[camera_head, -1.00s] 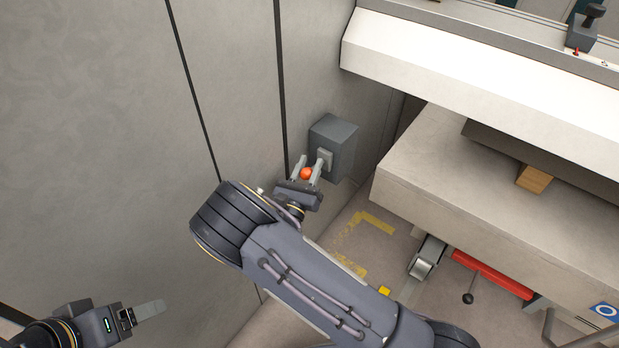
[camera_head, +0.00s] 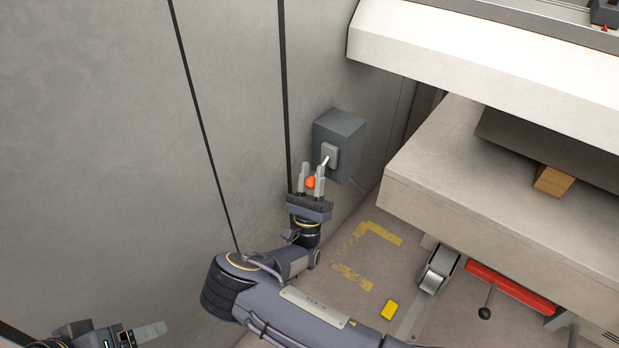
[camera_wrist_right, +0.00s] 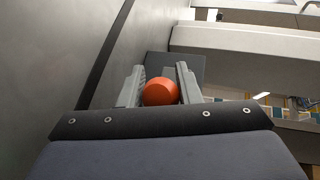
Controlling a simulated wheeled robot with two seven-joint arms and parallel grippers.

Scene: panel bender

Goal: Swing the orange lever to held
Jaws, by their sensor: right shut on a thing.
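The lever's orange knob (camera_head: 310,183) sits between the fingers of my right gripper (camera_head: 311,181), which is shut on it. The knob also shows in the right wrist view (camera_wrist_right: 160,92), with a finger on each side. A short pale lever arm (camera_head: 325,161) runs from a plate on the grey box (camera_head: 340,130) on the wall down towards the knob. Most of the lever arm is hidden in the wrist view. My left gripper (camera_head: 150,332) is at the lower left, far from the lever, partly cut off; its finger opening is unclear.
A grey wall (camera_head: 235,90) with dark seams stands on the left. The machine's pale bed (camera_head: 450,180) overhangs on the right, with a wooden block (camera_head: 553,181) and a red bar (camera_head: 510,287). A yellow block (camera_head: 390,309) lies on the floor by yellow markings.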

